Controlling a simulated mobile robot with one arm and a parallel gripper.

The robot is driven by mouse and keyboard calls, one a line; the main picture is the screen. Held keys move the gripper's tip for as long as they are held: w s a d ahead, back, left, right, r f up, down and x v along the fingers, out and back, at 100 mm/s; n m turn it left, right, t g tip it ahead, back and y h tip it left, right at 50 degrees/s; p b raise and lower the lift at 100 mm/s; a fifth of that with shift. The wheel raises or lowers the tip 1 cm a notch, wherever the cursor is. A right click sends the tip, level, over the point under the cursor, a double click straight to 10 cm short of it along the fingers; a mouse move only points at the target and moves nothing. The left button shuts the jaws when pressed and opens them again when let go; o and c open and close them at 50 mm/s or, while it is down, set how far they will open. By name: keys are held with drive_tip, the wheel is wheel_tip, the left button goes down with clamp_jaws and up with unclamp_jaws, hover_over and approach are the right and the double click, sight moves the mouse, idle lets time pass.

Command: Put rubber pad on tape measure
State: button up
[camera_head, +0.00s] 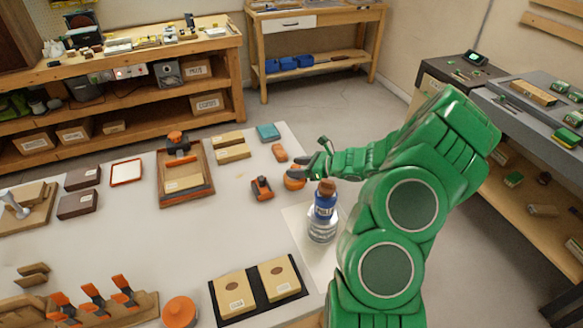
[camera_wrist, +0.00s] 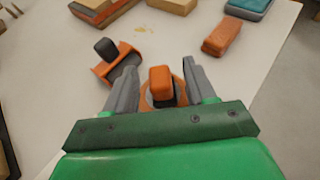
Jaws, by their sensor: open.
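My gripper (camera_wrist: 160,80) is open, with its two grey fingers either side of a small orange and dark block on a round orange base (camera_wrist: 162,79). I cannot tell whether the fingers touch it. This rounded orange item, possibly the tape measure, also shows in the head view (camera_head: 294,179), partly covered by my gripper (camera_head: 303,171). An orange-brown block (camera_wrist: 221,38) lies beyond the right finger, also in the head view (camera_head: 279,152). A teal block (camera_head: 268,132) lies behind it. Either block may be the rubber pad; I cannot tell which.
An orange tool with a dark knob (camera_wrist: 112,65) lies just left of my gripper. A capped bottle (camera_head: 323,215) stands near my arm.

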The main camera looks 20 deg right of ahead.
drive_tip(key=v, duration=0.9)
drive_tip(key=s+a+r+n+g+y, duration=0.1)
drive_tip(key=s+a+r+n+g, duration=0.1)
drive_tip(key=a+r+n, duration=0.4)
drive_tip(key=s+a+r+n+g+y, duration=0.1)
drive_tip(key=a+r+n+g, duration=0.15)
drive_tip(key=a, duration=0.55)
drive_tip(key=s+a+r+n+g+h, duration=0.2)
drive_tip(key=s+a+r+n+g, duration=0.4)
drive_tip(key=s+a, duration=0.45)
drive_tip(key=s+a+r+n+g+h, duration=0.1)
drive_tip(key=s+r+n+h, duration=0.1)
drive_tip(key=s+n, duration=0.35)
drive_tip(key=s+a+r+n+h, duration=0.1)
drive_tip(key=s+a+n+h, duration=0.1)
drive_tip(key=s, duration=0.6)
drive_tip(key=s+d+r+n+h, duration=0.2)
drive_tip(key=s+d+n+h, duration=0.3)
drive_tip(key=s, duration=0.6)
drive_tip(key=shift+s+d+r+h, duration=0.2)
drive_tip(key=shift+s+d+h, duration=0.1)
drive_tip(key=shift+d, duration=0.2)
